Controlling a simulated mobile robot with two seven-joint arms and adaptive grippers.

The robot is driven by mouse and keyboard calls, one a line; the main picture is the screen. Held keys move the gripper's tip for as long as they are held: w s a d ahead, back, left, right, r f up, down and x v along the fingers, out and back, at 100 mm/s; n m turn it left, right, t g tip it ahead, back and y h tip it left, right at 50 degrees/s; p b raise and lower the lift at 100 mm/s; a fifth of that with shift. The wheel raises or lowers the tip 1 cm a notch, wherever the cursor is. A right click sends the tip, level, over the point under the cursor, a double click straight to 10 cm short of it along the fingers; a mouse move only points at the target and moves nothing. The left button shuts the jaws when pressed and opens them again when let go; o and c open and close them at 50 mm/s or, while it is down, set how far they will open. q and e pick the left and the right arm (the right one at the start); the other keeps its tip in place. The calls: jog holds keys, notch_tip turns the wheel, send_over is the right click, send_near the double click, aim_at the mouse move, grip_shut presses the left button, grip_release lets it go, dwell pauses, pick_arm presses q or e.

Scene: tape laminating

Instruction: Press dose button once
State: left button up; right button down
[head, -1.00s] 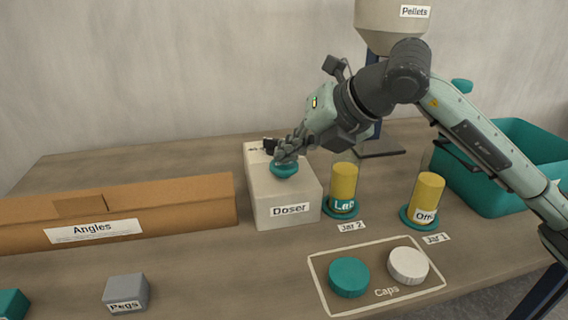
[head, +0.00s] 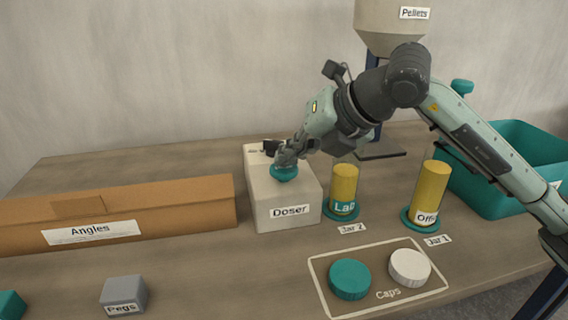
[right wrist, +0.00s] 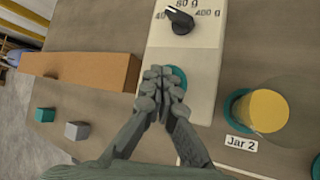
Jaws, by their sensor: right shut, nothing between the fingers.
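The doser (head: 296,196) is a pale box with a teal round button (head: 285,174) on its top. My right gripper (head: 287,157) is shut and empty, with its fingertips at the button. In the right wrist view the closed fingertips (right wrist: 164,82) overlap the button (right wrist: 179,76) and hide part of it. Whether the button is pushed down I cannot tell. A black dial (right wrist: 180,20) sits behind it on the doser. Jar 2 (head: 344,184) and Jar 1 (head: 430,192) hold yellow contents to the right. My left gripper is not in view.
A brown Angles box (head: 150,205) lies left of the doser. A grey Pegs block (head: 124,291) stands in front. A teal cap (head: 349,279) and a white cap (head: 410,267) lie in the marked Caps area. A pellet hopper (head: 392,25) and a teal bin (head: 510,185) stand at right.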

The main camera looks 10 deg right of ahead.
aim_at(288, 168)
jog(key=shift+r+p, duration=0.45)
jog(key=shift+r, duration=0.4)
jog(key=shift+r+p, duration=1.6)
jog(key=shift+r, duration=1)
jog(key=shift+f, duration=0.1)
